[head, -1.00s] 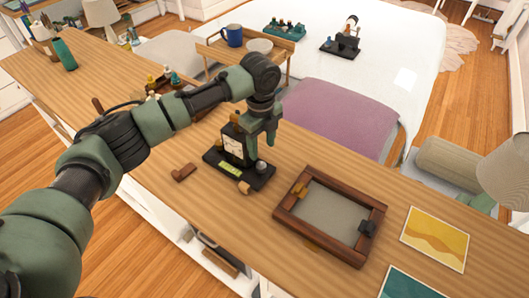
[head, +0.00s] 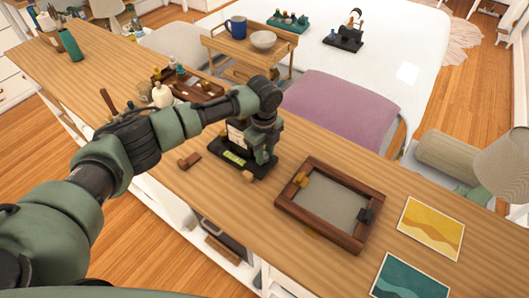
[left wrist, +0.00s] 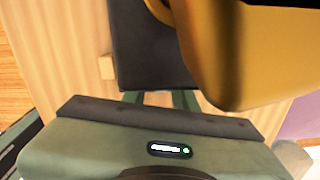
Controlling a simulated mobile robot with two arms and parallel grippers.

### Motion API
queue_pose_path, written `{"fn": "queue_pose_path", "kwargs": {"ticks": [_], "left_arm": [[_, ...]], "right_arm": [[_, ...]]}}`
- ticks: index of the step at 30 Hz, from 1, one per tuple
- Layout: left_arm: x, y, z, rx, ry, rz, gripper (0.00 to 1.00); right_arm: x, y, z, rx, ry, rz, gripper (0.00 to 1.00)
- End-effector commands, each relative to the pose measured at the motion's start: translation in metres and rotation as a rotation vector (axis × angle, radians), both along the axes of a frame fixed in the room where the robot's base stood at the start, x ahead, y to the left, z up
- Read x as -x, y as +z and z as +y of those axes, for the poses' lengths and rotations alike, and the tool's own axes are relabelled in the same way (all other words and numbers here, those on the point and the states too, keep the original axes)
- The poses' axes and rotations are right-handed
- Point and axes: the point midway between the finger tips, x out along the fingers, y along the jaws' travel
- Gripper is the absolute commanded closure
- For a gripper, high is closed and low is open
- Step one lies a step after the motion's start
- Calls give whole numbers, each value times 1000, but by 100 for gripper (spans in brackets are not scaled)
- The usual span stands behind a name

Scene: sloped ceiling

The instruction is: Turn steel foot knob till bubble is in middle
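A small instrument with a pale upright face stands on a black base (head: 257,172) on the wooden table. A yellow-green bubble vial (head: 234,158) lies on the base; the bubble is too small to place in it. My left gripper (head: 264,157) points down over the right end of the base, where the steel foot knob is hidden behind it. I cannot tell whether its fingers touch the knob or how far they are apart. The left wrist view shows the black base (left wrist: 150,45) and a large blurred brass-coloured part (left wrist: 240,50) close by. My right gripper is out of view.
A wooden block (head: 248,176) sits at the base's front edge, and a brown wooden piece (head: 190,160) lies to its left. A framed panel (head: 331,204) lies to the right, with picture cards (head: 431,228) beyond. A tray of bottles (head: 196,90) stands behind my arm.

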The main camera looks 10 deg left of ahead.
Motion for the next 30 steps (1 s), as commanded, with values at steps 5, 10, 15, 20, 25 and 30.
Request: {"fn": "queue_pose_path", "kwargs": {"ticks": [5,10,15,20,25,30], "left_arm": [[0,0,0,0,8,0,100],[1,4,-1,3,150,2,100],[0,2,-1,1,283,1,100],[-1,1,0,0,300,-1,100],[-1,1,0,1,299,-2,66],[-1,1,0,0,298,-1,50]], "right_arm": [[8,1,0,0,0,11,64],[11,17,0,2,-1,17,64],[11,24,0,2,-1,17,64],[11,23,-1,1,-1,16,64],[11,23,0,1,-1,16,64],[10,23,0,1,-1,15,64]]}}
